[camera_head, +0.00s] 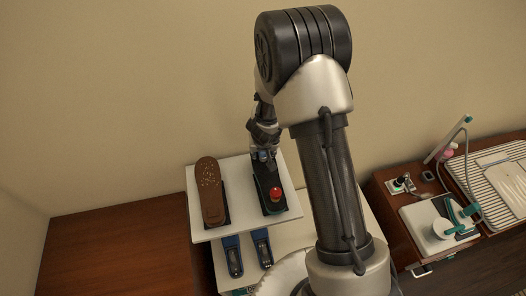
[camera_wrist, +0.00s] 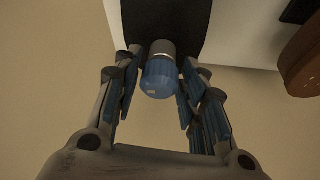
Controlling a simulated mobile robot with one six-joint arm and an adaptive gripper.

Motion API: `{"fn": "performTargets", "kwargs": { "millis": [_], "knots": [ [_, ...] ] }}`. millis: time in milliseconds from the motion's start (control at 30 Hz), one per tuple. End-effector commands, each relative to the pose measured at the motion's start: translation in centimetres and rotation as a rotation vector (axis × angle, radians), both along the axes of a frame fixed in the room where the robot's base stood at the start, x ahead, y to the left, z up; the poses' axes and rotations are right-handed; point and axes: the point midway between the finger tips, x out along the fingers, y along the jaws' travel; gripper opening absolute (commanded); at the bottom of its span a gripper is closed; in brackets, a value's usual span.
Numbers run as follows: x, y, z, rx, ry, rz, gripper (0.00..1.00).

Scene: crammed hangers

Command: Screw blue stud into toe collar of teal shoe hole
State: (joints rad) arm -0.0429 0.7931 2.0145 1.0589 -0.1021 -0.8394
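The shoe (camera_head: 261,182) is dark with teal edging and lies on a white raised board, a red ball on its near end. My gripper (camera_head: 263,152) points down over its far end. In the wrist view a blue round-headed stud (camera_wrist: 160,79) with a grey metal collar (camera_wrist: 163,48) is between the fingers of my gripper (camera_wrist: 162,60). The dark surface of the shoe (camera_wrist: 170,18) is right behind the collar. The fingers flank the stud closely; whether they press on it is unclear. The hole and the stud's far end are hidden.
A brown shoe sole (camera_head: 210,190) lies left on the white board (camera_head: 236,167); part of it shows in the wrist view (camera_wrist: 303,62). Two blue items (camera_head: 231,256) lie on a lower surface in front. A side bench with white equipment (camera_head: 437,222) stands at right.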

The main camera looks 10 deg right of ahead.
Motion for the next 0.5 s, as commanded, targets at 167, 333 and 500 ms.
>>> {"fn": "performTargets", "kwargs": {
  "millis": [167, 333, 500],
  "knots": [
    [-0.08, -0.07, -0.34, -0.001, 0.001, 0.081, 0.38],
    [-0.06, -0.04, -0.15, -0.001, 0.001, 0.081, 0.38],
    [0.0, -0.09, -0.56, -0.001, -0.002, 0.16, 0.38]
  ]
}}
